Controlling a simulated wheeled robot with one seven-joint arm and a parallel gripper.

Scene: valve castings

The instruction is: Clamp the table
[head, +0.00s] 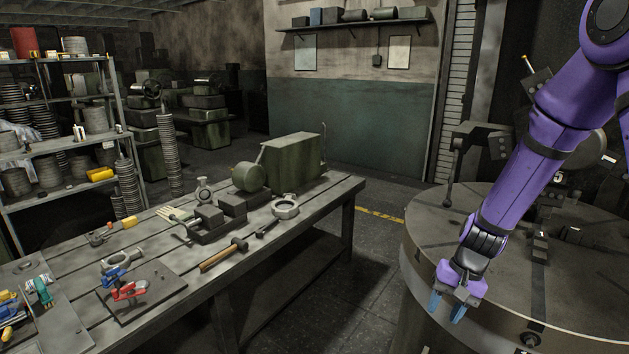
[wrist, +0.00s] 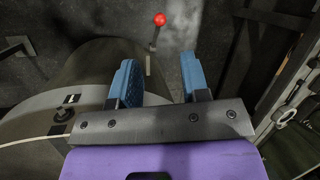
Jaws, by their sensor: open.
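The round table (head: 432,218) is a broad grey metal disc with slots on its top, at the right of the head view. In the wrist view a curved grey body (wrist: 80,75), which looks like part of the table's side, is at the left. A lever with a red ball knob (wrist: 159,19) stands out at the top of that view. My gripper (head: 446,308) points down at the table's near left rim. Its two blue fingers (wrist: 158,62) are open with nothing between them. The knob shows beyond the fingertips, apart from them. It cannot be seen in the head view.
Dark fixtures (head: 541,245) stand on the round table behind my arm. A workbench (head: 335,195) with a hammer (head: 223,255), a vise (head: 230,208) and castings is at the left. Clear floor (head: 365,280) lies between bench and table.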

